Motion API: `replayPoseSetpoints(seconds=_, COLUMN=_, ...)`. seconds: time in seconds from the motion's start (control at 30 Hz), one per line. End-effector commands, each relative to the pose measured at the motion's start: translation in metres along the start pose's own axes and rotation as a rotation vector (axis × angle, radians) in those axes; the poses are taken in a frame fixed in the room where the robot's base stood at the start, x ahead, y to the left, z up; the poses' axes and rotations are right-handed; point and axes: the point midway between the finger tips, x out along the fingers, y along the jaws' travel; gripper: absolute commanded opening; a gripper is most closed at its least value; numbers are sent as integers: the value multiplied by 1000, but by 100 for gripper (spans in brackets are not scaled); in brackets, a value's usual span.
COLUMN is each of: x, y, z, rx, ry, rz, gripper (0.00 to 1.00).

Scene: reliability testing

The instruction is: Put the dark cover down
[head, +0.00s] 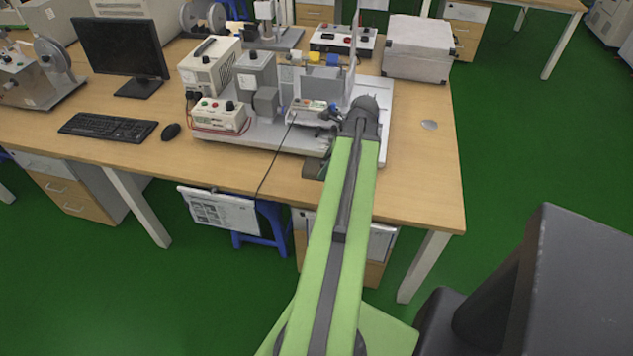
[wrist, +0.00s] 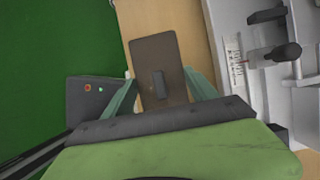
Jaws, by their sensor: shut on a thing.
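The dark cover (wrist: 153,53) is a flat dark brown plate with a small raised dark handle on its face. In the wrist view it lies between the two grey-green fingers of my gripper (wrist: 161,78), which is shut on it. Behind it are the wooden table top and, to the left, the green floor. The gap between the cover and the table cannot be judged. In the head view my arm reaches over the table's front edge, beside the machine; the fingers and the cover are mostly hidden there.
The machine's white base (wrist: 228,35) is close on the right in the wrist view. A grey case (head: 418,52) stands at the back right.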

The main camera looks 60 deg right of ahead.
Motion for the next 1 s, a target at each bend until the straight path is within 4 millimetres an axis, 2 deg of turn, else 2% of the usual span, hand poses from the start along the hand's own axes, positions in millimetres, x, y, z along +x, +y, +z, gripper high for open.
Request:
replayPoseSetpoints(seconds=0.03, x=19, y=-4, z=6, rx=-4, ry=0, rz=1, gripper=26)
replayPoseSetpoints(seconds=0.1, x=29, y=-7, z=15, rx=-3, ry=0, rz=1, gripper=26)
replayPoseSetpoints(seconds=0.3, x=38, y=-10, z=26, rx=1, ry=0, rz=0, gripper=26)
replayPoseSetpoints(seconds=0.43, x=42, y=-10, z=24, rx=1, ry=0, rz=-1, gripper=26)
replayPoseSetpoints(seconds=0.63, x=75, y=-9, z=10, rx=2, ry=0, rz=-1, gripper=26)
replayPoseSetpoints(seconds=1.0, x=76, y=-10, z=8, rx=2, ry=0, rz=-1, gripper=26)
